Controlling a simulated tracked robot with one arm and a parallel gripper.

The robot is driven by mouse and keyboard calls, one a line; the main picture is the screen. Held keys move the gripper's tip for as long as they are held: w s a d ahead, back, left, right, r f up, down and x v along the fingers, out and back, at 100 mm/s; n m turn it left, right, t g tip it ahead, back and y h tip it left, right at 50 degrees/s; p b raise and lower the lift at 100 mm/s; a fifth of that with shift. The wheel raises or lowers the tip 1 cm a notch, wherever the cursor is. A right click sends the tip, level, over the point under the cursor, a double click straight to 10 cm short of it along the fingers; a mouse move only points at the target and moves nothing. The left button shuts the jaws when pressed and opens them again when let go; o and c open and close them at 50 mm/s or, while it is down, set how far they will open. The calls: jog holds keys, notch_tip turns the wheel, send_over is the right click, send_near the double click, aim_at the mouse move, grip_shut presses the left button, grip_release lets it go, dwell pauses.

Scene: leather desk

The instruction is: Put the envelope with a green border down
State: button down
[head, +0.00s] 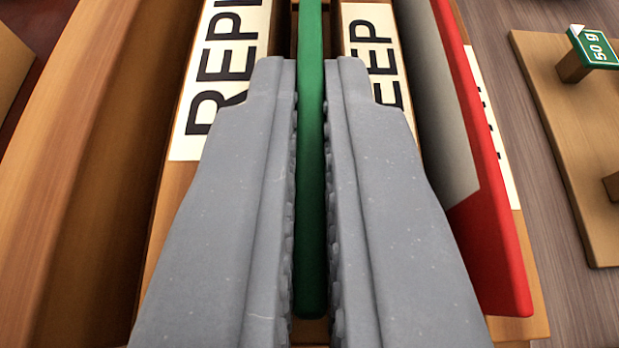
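The green-bordered envelope (310,55) is seen edge-on as a green strip running up the middle of the view. My gripper (310,85) is shut on it, with one grey finger on each side. The envelope lies between a label reading "REPL…" (228,62) on the left and one reading "…EEP" (372,45) on the right. The fingers cover parts of both labels. Dark gaps show beside the envelope at the top. I cannot tell whether its lower edge touches the wood.
A red-bordered envelope (480,165) leans at the right, partly covering a third label (491,120). A thick wooden wall (75,160) stands at left.

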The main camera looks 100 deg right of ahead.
jog(key=shift+f, duration=0.55)
jog(key=c, duration=1.6)
grip_release()
jog(key=shift+r, duration=0.2)
jog(key=p+v, duration=0.1)
jog(key=v, duration=1.1)
